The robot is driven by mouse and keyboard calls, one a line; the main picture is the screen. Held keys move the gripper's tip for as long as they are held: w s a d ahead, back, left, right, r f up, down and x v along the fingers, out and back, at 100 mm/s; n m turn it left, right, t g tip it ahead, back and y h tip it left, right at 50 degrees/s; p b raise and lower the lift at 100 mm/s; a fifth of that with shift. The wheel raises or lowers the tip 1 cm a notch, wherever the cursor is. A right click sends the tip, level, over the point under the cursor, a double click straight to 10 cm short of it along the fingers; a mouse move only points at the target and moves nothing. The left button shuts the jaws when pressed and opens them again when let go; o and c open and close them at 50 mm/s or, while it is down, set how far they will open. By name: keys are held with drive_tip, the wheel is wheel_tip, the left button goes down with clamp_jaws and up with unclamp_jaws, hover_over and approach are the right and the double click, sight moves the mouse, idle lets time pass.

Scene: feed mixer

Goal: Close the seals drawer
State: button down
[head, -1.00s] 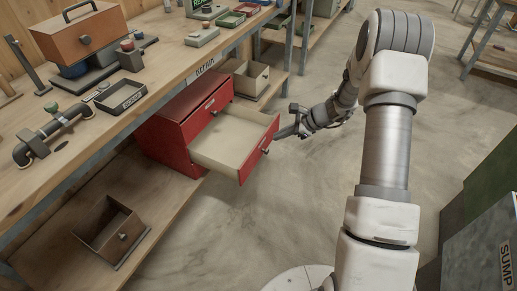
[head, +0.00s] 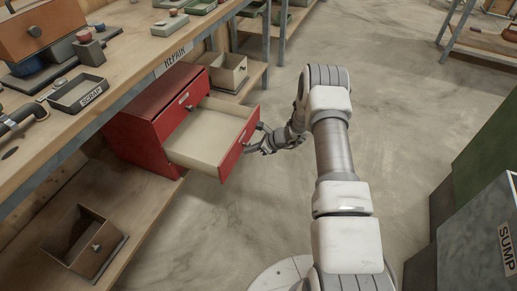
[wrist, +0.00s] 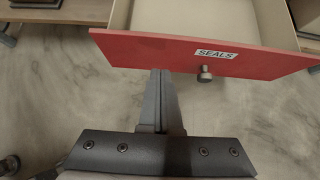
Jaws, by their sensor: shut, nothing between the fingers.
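The seals drawer (head: 205,142) is pulled out of a red cabinet (head: 140,128) under the bench; its inside looks empty. In the wrist view its red front (wrist: 130,47) carries a SEALS label (wrist: 216,54) and a round knob (wrist: 205,74). My gripper (head: 258,140) is at the drawer's front on the right in the head view. In the wrist view the shut fingers (wrist: 161,75) point at the lower part of the front, left of the knob. They are empty. I cannot tell whether the tips touch the front.
The repair bench (head: 120,70) holds a scrap tray (head: 77,93) and other items. An open brown box (head: 85,242) and a beige drawer box (head: 225,72) sit on the lower shelf. A SUMP bin (head: 470,235) stands at right. The floor between is clear.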

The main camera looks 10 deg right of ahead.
sight(232, 149)
drive_tip(key=shift+w+a+f+b, duration=0.1)
drive_tip(key=shift+w+a+b, duration=0.1)
drive_tip(key=shift+w+a, duration=0.6)
drive_tip(key=shift+w+a+f+b, duration=0.1)
drive_tip(key=shift+w+a+b, duration=0.1)
drive_tip(key=shift+w+a, duration=0.6)
drive_tip(key=shift+s+a, duration=0.2)
drive_tip(key=shift+s, duration=0.05)
drive_tip(key=shift+a, duration=0.1)
